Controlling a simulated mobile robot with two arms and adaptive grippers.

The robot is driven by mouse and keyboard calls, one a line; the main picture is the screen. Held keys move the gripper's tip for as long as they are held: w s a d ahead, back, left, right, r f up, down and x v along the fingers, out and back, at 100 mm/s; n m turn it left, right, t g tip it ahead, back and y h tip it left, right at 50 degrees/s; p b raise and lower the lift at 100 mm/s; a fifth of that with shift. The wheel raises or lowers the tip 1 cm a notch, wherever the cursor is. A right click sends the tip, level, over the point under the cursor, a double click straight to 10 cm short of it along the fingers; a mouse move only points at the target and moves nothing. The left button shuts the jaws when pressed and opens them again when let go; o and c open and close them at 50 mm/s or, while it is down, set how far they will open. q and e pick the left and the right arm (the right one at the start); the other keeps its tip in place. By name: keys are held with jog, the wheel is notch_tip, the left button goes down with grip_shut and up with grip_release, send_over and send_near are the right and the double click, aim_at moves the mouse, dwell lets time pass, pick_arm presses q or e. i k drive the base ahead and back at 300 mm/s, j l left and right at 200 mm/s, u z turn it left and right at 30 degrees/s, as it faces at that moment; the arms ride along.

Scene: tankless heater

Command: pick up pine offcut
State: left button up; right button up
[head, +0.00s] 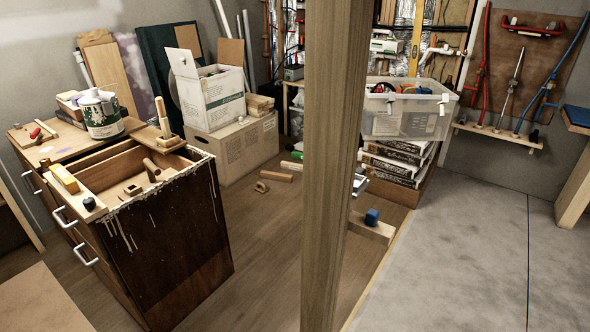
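Several pale wood pieces are in view, and I cannot tell for certain which one is the pine offcut. A short pale block (277,176) lies on the floor left of the post, with a smaller brown wooden piece (261,187) just in front of it. A longer pale timber piece (371,229) lies on the floor right of the post, with a blue object (372,217) on top. Small wood pieces (151,168) also sit in the open top drawer of the cabinet. Neither of my grippers is in view.
A tall wooden post (337,150) stands close in front and hides the middle. A dark cabinet (176,244) with an open drawer is at left. Cardboard boxes (236,152) and a clear plastic bin (405,112) stand behind. Floor between cabinet and post is mostly clear.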

aim_at(284, 165)
jog(key=i+l+z, duration=0.35)
jog(key=l, duration=0.3)
jog(key=i+l+z, duration=0.75)
jog(key=i+l, duration=0.15)
jog(key=i+u, duration=0.25)
jog(key=i, duration=0.25)
jog(key=i+l+u, duration=0.2)
jog(key=i, duration=0.25)
jog(key=i+l+u, duration=0.1)
jog(key=i+u, duration=0.15)
jog(key=i, duration=0.2)
jog(key=i+l+u, duration=0.2)
jog(key=i, duration=0.25)
jog(key=i+j+u, duration=0.15)
jog(key=i+u, duration=0.25)
jog(key=i+j+u, duration=0.1)
jog(key=u, duration=0.25)
jog(key=i+u, duration=0.4)
jog(key=i+l+u, duration=0.15)
jog(key=i+u, duration=0.25)
jog(key=i+z, duration=0.15)
jog(key=i, duration=0.3)
jog(key=i+j+z, duration=0.15)
jog(key=i, duration=0.35)
jog(key=i+j+z, duration=0.2)
jog(key=i, duration=0.25)
jog(key=i+j+z, duration=0.15)
jog(key=i, duration=0.3)
